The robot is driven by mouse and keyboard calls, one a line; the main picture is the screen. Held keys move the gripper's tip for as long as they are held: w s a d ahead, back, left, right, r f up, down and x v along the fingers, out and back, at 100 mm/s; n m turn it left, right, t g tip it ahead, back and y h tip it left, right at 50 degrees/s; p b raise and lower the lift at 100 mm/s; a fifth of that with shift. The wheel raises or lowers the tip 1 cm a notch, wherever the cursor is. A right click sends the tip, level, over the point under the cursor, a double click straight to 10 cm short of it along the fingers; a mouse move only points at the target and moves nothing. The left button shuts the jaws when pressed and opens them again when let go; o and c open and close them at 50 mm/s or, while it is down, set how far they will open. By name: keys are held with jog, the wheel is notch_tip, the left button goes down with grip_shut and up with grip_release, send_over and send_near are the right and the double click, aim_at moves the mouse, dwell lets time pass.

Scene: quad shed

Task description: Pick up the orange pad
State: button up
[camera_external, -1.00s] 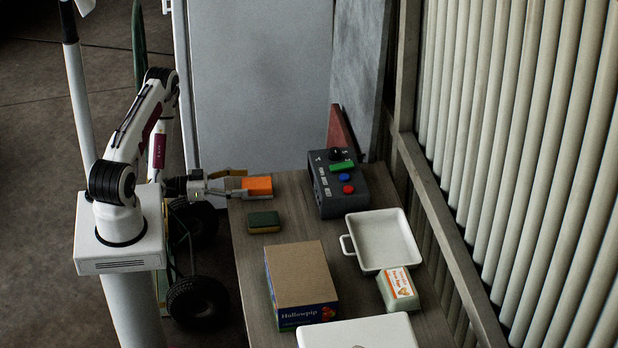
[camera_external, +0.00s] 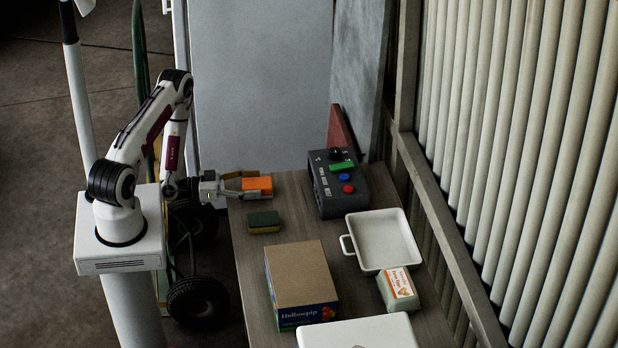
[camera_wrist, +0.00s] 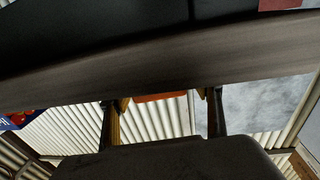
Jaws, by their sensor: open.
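The orange pad (camera_external: 257,185) is at the far left end of the table in the external view. My gripper (camera_external: 250,186) points right, level, at the pad's left side, with a finger on either side of the pad's near end. In the wrist view a strip of the orange pad (camera_wrist: 160,97) shows between my two fingertips (camera_wrist: 163,96), partly hidden by the wooden band. The fingers are apart. I cannot tell whether either touches the pad.
A green-and-yellow sponge (camera_external: 263,222) lies just in front of the gripper. A grey button box (camera_external: 338,190) stands right of the pad. A brown carton (camera_external: 300,272), white dish (camera_external: 383,238) and egg carton (camera_external: 398,290) stand nearer the front. Table (camera_external: 295,225) is bare between them.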

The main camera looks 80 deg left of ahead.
jog(key=shift+w, duration=0.7)
jog(key=c, duration=1.2)
